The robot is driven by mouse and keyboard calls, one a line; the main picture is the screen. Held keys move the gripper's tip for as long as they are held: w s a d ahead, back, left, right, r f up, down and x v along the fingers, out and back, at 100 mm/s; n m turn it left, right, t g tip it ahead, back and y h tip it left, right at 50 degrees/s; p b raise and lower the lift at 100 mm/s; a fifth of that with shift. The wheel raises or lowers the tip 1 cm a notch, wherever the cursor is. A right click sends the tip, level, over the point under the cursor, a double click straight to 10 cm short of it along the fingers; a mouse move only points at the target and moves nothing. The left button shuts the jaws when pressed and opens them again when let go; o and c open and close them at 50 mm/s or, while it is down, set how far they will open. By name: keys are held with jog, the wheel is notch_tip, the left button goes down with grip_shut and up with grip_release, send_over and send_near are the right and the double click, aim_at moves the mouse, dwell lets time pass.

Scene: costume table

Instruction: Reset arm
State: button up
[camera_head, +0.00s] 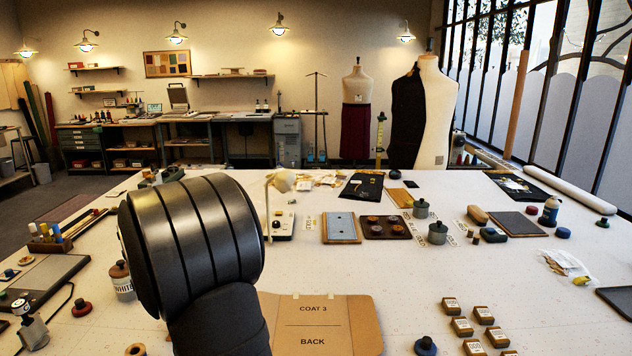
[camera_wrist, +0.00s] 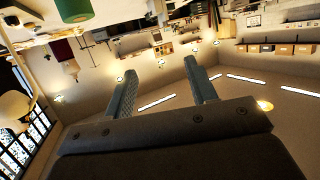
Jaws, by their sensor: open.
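My gripper (camera_wrist: 160,68) shows in the wrist view with its two pale blue-grey fingers apart and nothing between them. Behind the fingers, that view shows the room upside down, with walls, lamps and shelves, so the gripper points away from the tabletop. In the head view, a dark ribbed part of my arm rises at the left of centre, in front of the white table (camera_head: 420,285). My gripper's fingers do not show there. My arm hides part of the table's left middle.
A cardboard folder (camera_head: 318,310) marked COAT 3 BACK lies at the front middle. Labelled blocks (camera_head: 461,327) lie to its right. A dark tray (camera_head: 386,227) and lidded pots (camera_head: 437,233) stand further back. Dress forms (camera_head: 437,110) stand behind the table.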

jog(key=w+d+m+h, duration=0.2)
jog(key=w+d+h, duration=0.1)
jog(key=d, duration=1.3)
jog(key=w+d+m+t+h, duration=0.1)
jog(key=w+d+m+h, duration=0.2)
jog(key=d, duration=1.2)
jog(key=shift+w+d+m+t+h, duration=0.3)
jog(key=shift+w+d+h, duration=0.1)
jog(key=shift+w, duration=0.05)
